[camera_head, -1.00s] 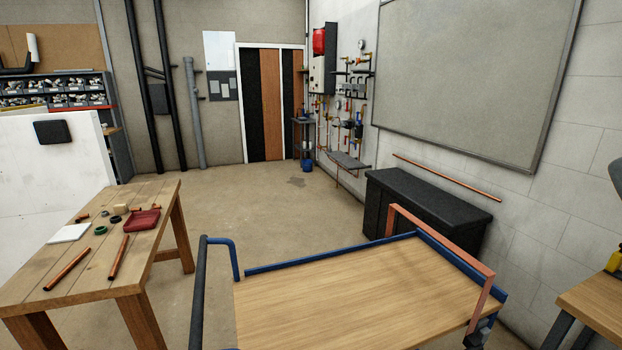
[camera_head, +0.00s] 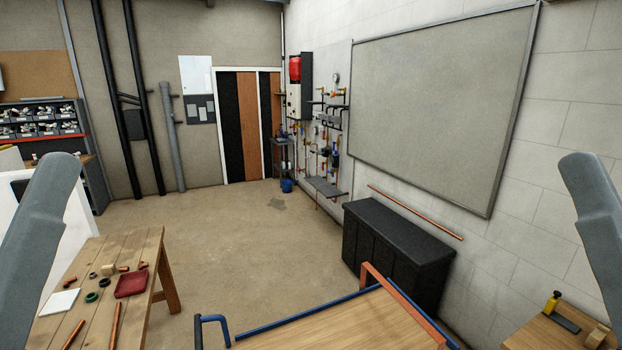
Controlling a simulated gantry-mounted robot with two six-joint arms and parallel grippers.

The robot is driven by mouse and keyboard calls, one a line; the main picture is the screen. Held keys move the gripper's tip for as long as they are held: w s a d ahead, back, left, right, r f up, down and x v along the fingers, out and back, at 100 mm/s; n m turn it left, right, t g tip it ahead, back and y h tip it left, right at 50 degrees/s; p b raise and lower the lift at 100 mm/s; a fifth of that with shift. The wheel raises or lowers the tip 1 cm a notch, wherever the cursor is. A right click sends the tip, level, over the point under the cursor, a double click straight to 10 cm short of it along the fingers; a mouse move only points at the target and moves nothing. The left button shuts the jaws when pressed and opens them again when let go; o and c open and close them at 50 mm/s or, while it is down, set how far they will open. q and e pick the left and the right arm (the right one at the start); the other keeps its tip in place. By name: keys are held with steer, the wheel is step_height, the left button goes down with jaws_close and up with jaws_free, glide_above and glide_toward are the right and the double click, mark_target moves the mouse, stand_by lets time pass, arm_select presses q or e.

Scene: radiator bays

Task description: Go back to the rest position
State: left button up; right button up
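Two grey links of my own arms show in the head view, one at the left edge and one at the right edge. Both are raised and clear of the tables. Neither gripper is in the picture, so I cannot see their fingers or whether they hold anything.
A wooden workbench (camera_head: 137,251) at left holds a red tray (camera_head: 131,283), copper pipes and small rings. A wood-topped cart (camera_head: 340,326) with blue rails stands at the bottom centre. A black cabinet (camera_head: 395,250) stands by the right wall. The middle floor (camera_head: 240,240) is clear.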

arm_select(q)
step_height(320, 180, up, 5)
steer(key=p, duration=0.2)
arm_select(e)
step_height(320, 180, up, 5)
arm_select(q)
step_height(320, 180, down, 40)
steer(key=b, duration=4)
arm_select(e)
step_height(320, 180, down, 40)
